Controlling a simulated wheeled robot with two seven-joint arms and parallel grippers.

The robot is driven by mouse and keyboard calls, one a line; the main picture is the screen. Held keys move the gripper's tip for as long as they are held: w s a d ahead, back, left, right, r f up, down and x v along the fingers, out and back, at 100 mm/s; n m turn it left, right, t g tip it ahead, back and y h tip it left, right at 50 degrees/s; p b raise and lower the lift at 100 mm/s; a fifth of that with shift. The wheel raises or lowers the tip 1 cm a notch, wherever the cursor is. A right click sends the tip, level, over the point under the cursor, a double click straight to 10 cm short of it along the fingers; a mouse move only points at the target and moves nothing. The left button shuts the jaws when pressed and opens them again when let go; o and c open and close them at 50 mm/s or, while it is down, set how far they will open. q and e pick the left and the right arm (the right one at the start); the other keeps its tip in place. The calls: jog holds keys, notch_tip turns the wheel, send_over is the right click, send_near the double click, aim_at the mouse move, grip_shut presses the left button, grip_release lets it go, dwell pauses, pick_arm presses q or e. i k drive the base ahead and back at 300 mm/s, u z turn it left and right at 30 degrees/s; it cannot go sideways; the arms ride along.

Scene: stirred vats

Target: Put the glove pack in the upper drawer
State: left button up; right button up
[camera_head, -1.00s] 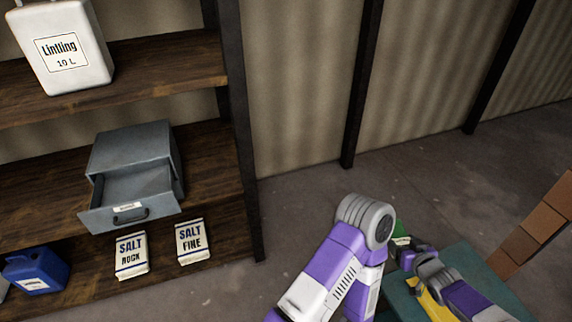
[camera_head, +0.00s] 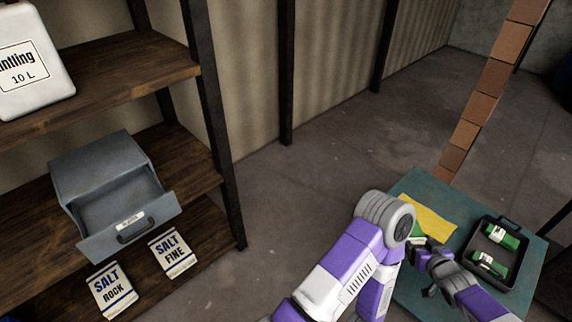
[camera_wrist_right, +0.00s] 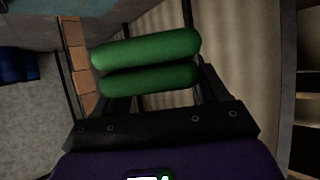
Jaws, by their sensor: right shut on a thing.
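A green pack with a white label (camera_head: 418,239) is at my right gripper (camera_head: 430,257) in the head view. In the right wrist view the pack (camera_wrist_right: 147,48) shows as two green rolls side by side, across the fingers of my right gripper (camera_wrist_right: 150,88), which is shut on it. A grey drawer (camera_head: 130,232) is pulled out of a grey metal cabinet (camera_head: 98,160) on the shelf at left. Its inside looks empty and its front label is too small to read. No second drawer shows. My left gripper is out of view.
A white canister (camera_head: 35,85) is on the shelf above. A dark post (camera_head: 222,150) edges the shelf. A teal table (camera_head: 415,290) holds a yellow sheet (camera_head: 425,218) and a black tray (camera_head: 470,262) with green packs.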

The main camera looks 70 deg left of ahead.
aim_at(141, 205)
jog(key=u, duration=0.75)
jog(key=i, duration=0.8)
jog(key=u, duration=1.6)
jog(key=i, duration=1.65)
jog(key=u, duration=1.55)
jog(key=i, duration=0.7)
jog(key=u, duration=0.5)
